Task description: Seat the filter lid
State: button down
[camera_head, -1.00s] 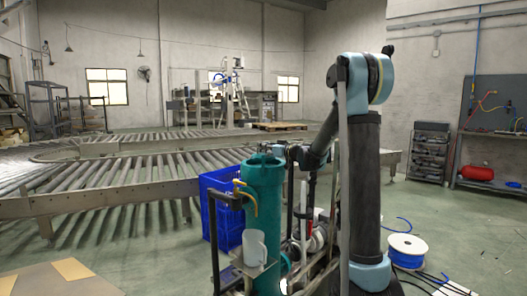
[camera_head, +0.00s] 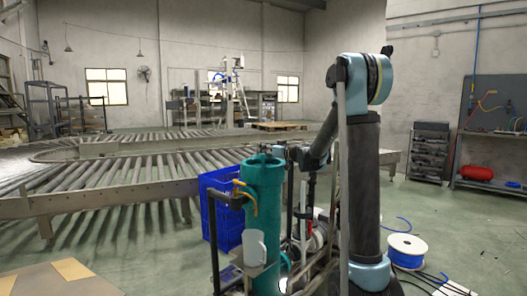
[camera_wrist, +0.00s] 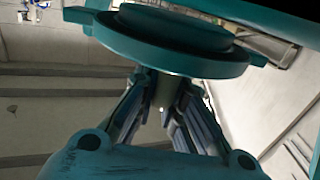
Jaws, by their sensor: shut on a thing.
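The filter housing (camera_head: 263,215) is an upright teal cylinder in the middle of the head view. The teal lid (camera_head: 263,158) shows at its top end, too small to tell whether it is seated or just above. In the wrist view the lid (camera_wrist: 180,50) is a round stepped disc with lugs at its left and right sides. My gripper (camera_wrist: 165,85) is shut on the lid, its fingers converging at the disc's edge. The fingertips are partly hidden by the disc. In the head view my arm reaches in from the right at the housing's top; the gripper is hard to make out there.
A white jug (camera_head: 254,247) stands by the housing's front. A blue crate (camera_head: 220,210) stands behind. Roller conveyors (camera_head: 120,180) fill the left. A blue cable spool (camera_head: 407,250) stands on the floor at right.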

aim_at(268, 157)
jog(key=shift+f, duration=2.25)
jog(key=shift+r, duration=0.1)
jog(key=shift+r, duration=2.05)
jog(key=shift+f, duration=2.15)
dwell(0.9)
jog(key=c, duration=1.6)
grip_release()
